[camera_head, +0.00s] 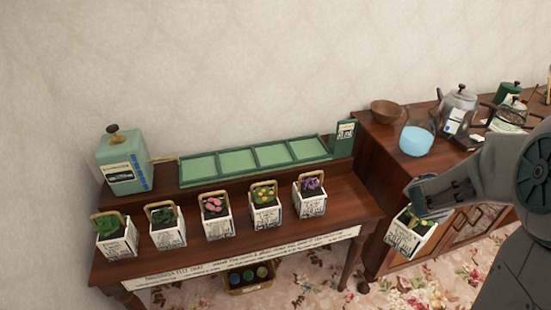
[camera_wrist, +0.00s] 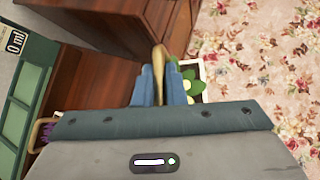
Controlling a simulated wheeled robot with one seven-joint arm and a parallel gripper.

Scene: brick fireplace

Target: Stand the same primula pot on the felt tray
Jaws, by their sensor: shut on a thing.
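My gripper (camera_head: 425,208) is shut on the handle of a white printed pot (camera_head: 403,241) with green leaves and small pale yellow flowers. The pot hangs in the air to the right of the table's front, before the cabinet. In the wrist view the fingers (camera_wrist: 161,88) close on the tan handle (camera_wrist: 159,60), and pale flowers and leaves (camera_wrist: 189,82) show beside them; the pot is mostly hidden. The felt tray (camera_head: 256,172), green and split into several compartments, lies empty on the raised back shelf. Its edge also shows at left in the wrist view (camera_wrist: 22,90).
Several similar handled pots stand in a row on the table, among them a purple-flowered one (camera_head: 310,197) at the right end. A green canister (camera_head: 123,160) stands left of the tray. A small sign box (camera_head: 344,138) stands at its right end. The cabinet holds a kettle (camera_head: 458,108) and a blue bowl (camera_head: 416,141).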

